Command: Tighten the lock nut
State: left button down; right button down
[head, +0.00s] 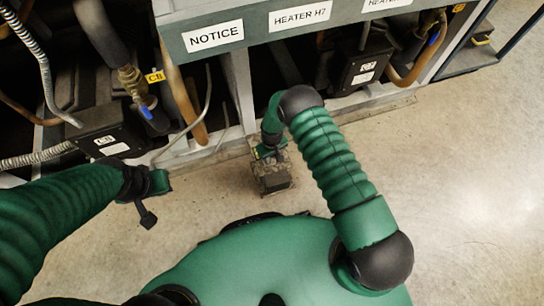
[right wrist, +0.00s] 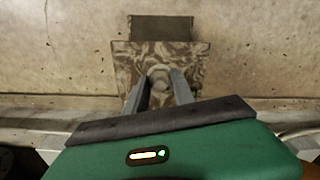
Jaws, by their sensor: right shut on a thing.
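The lock nut (right wrist: 159,76) is a small, rounded, greyish piece on the face of a mottled brown block (right wrist: 125,65). In the right wrist view, the two fingers of my right gripper (right wrist: 159,88) are on either side of the nut and shut on it. In the head view the block (head: 272,178) is low by the rack's foot, with my right gripper (head: 267,153) over its rack side; the nut is hidden there. My left gripper (head: 150,200) is at the left, apart from the block, and its jaw opening cannot be made out.
The compressor rack (head: 240,75) stands across the back, with a panel of NOTICE and HEATER labels, pipes, hoses and dark boxes (head: 105,130). A hose and thin pipes are near my left gripper. The concrete floor (head: 460,170) at the right is clear.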

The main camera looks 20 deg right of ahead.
jog(key=c, duration=1.1)
grip_release()
jog(key=shift+o, duration=0.2)
notch_tip(320, 180, up, 12)
jog(key=p, duration=0.5)
jog(key=shift+p, duration=0.3)
jog(key=shift+f, duration=0.1)
